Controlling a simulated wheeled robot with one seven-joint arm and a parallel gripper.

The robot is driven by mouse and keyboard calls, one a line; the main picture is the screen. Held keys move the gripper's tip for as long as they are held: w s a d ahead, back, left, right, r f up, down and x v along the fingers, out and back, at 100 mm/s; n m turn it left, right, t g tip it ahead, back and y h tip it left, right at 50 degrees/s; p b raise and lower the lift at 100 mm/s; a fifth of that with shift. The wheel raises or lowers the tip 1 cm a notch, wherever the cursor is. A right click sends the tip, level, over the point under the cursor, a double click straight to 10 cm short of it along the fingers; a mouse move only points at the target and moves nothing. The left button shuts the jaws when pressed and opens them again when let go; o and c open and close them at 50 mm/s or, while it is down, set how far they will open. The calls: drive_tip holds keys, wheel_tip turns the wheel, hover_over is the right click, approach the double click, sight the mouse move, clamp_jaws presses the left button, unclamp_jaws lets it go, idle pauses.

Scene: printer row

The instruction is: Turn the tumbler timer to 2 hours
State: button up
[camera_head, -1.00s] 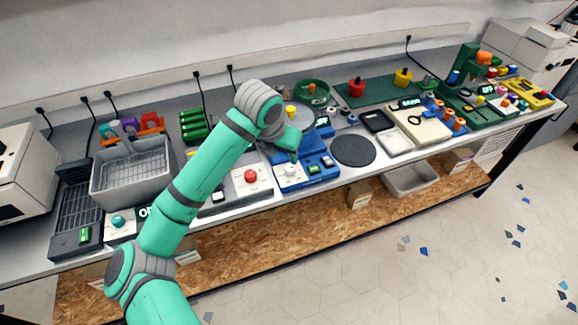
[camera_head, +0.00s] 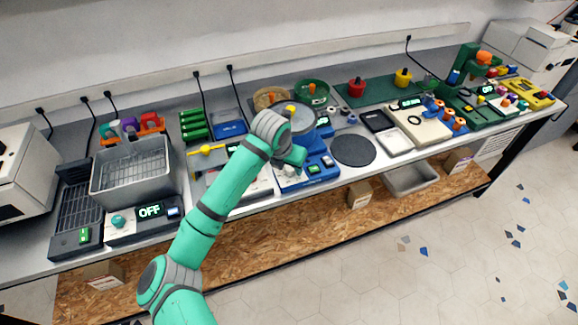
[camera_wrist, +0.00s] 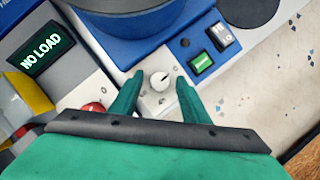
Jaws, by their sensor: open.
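The tumbler is a blue machine (camera_head: 318,170) with a grey-blue drum, at the middle of the bench. Its timer is a small round white knob (camera_wrist: 160,80) with a dark pointer mark on a pale panel, seen in the wrist view. My gripper (camera_wrist: 158,84) is open, one finger on each side of the knob, with gaps visible; I cannot tell its exact height over the panel. In the head view my gripper (camera_head: 293,158) is over the tumbler's front left and mostly covers the knob. The dial's marks are too small to read.
The blue drum body (camera_wrist: 140,18) stands just beyond the fingers. A green button (camera_wrist: 201,63) and a rocker switch (camera_wrist: 222,36) lie to the right. A red button (camera_wrist: 94,107) and a "NO LOAD" display (camera_wrist: 41,50) lie left. A dark round mat (camera_head: 353,150) is right of the tumbler.

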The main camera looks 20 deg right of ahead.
drive_tip(key=c, duration=1.1)
drive_tip(key=shift+o, duration=0.4)
drive_tip(key=shift+w+m, duration=0.1)
drive_tip(key=shift+m, duration=0.2)
drive_tip(key=shift+w+a+m+g+h, duration=0.15)
drive_tip(key=shift+m+g+h, duration=0.15)
drive_tip(key=shift+m, duration=0.7)
drive_tip(key=m+g, duration=0.1)
drive_tip(key=m, duration=0.1)
drive_tip(key=shift+m+h, duration=0.3)
drive_tip(key=m+g, duration=0.1)
drive_tip(key=m, duration=0.2)
drive_tip(key=m+g, duration=0.1)
drive_tip(key=m, duration=0.2)
drive_tip(key=shift+w+r, duration=0.1)
drive_tip(key=shift+w, duration=0.1)
drive_tip(key=shift+m+g, duration=0.3)
drive_tip(key=shift+m, duration=0.1)
